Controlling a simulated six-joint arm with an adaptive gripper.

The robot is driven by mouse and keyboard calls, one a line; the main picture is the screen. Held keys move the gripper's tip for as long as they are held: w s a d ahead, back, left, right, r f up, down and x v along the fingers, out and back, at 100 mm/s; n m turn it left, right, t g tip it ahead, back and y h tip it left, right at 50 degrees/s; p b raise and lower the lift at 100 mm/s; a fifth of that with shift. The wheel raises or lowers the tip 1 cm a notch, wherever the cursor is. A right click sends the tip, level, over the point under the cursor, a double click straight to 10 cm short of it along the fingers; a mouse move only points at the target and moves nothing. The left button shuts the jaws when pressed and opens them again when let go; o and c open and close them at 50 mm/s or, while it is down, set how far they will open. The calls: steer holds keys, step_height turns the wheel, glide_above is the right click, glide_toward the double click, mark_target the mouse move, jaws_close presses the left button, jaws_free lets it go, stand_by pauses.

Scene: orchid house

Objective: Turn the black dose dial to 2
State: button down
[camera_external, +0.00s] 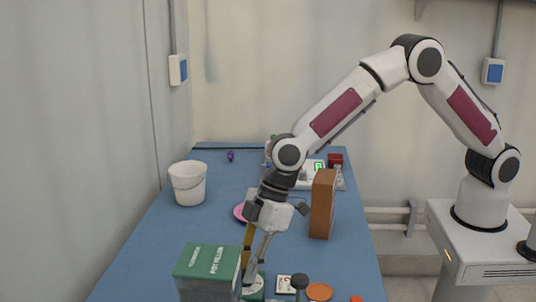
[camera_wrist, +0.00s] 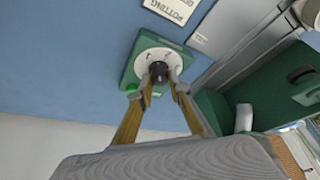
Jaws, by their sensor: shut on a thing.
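The black dose dial (camera_wrist: 159,70) sits at the centre of a round white face (camera_wrist: 145,60) on a green unit (camera_wrist: 131,78), seen from above in the wrist view. My gripper (camera_wrist: 160,84) has its two fingertips on either side of the dial and is shut on it. I cannot read the number the dial points to. In the outside view my gripper (camera_external: 248,278) reaches down to the green unit (camera_external: 255,289) at the front of the blue table. The dial itself is hidden there by the fingers and a green box.
A tall green box (camera_external: 208,262) stands close left of my gripper. A brown box (camera_external: 322,204) stands behind it to the right. A dark round-topped knob (camera_external: 299,282) and a terracotta disc (camera_external: 319,291) are to the right. A white bucket (camera_external: 188,183) stands at the back left.

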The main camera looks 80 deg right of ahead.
steer(key=shift+a+m+t+h, duration=0.15)
steer(key=shift+m+h, duration=0.35)
steer(key=shift+m, duration=0.9)
steer(key=shift+m+t+h, duration=0.25)
steer(key=shift+m+h, duration=0.25)
steer(key=shift+m, duration=1.3)
steer(key=shift+s, duration=0.1)
steer(key=c, duration=1.9)
jaws_free()
steer(key=shift+r, duration=0.1)
steer(key=v, duration=1.1)
steer(key=shift+s+r, duration=0.2)
steer(key=shift+r, duration=0.1)
